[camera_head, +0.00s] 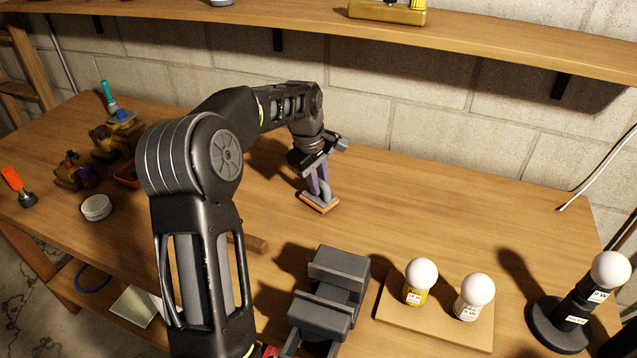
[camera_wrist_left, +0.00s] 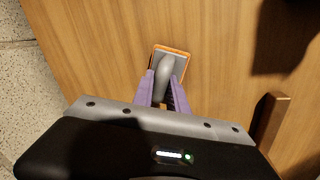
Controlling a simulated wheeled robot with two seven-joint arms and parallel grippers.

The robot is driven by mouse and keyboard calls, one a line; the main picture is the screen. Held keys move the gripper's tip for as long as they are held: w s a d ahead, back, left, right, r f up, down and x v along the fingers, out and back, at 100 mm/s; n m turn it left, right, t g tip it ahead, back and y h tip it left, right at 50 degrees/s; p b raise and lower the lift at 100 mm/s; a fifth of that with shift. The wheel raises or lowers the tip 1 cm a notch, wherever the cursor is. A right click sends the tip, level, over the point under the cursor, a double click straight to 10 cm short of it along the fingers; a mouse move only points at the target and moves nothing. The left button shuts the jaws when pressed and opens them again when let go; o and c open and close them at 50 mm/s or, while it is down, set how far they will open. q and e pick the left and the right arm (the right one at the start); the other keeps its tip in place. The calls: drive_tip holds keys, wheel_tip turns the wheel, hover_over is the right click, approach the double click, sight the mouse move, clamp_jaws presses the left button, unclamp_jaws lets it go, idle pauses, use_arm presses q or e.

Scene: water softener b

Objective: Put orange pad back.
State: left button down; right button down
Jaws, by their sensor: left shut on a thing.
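The orange pad (camera_head: 318,206) is the orange-edged base of a small block with a grey top and a grey handle. It is at the middle of the workbench in the head view, at or just above the wood; I cannot tell if it touches. My left gripper (camera_head: 321,188) points down with its purple fingers shut on the grey handle. In the left wrist view the pad (camera_wrist_left: 183,59) shows beyond the fingertips of the left gripper (camera_wrist_left: 163,80), with its orange rim around the grey plate. My right gripper is not in view.
A black vise (camera_head: 332,285) stands in front. A wooden board (camera_head: 440,335) with two bulbs and a black lamp holder (camera_head: 560,325) are at the right. Tools and an orange tray (camera_head: 126,175) are at the left. A wall shelf (camera_head: 480,38) runs above. The bench right of the pad is clear.

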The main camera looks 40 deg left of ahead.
sight(312, 199)
use_arm(q)
drive_tip(key=shift+f, duration=0.3)
drive_tip(key=shift+f, duration=0.15)
drive_tip(key=c, duration=1.3)
unclamp_jaws()
drive_tip(key=r, duration=0.4)
drive_tip(key=s+r, duration=0.1)
drive_tip(key=r, duration=0.3)
drive_tip(key=s+r, duration=0.1)
drive_tip(key=r, duration=0.3)
drive_tip(key=shift+s+a+b, duration=0.1)
drive_tip(key=shift+s+b, duration=0.1)
drive_tip(key=shift+b, duration=0.1)
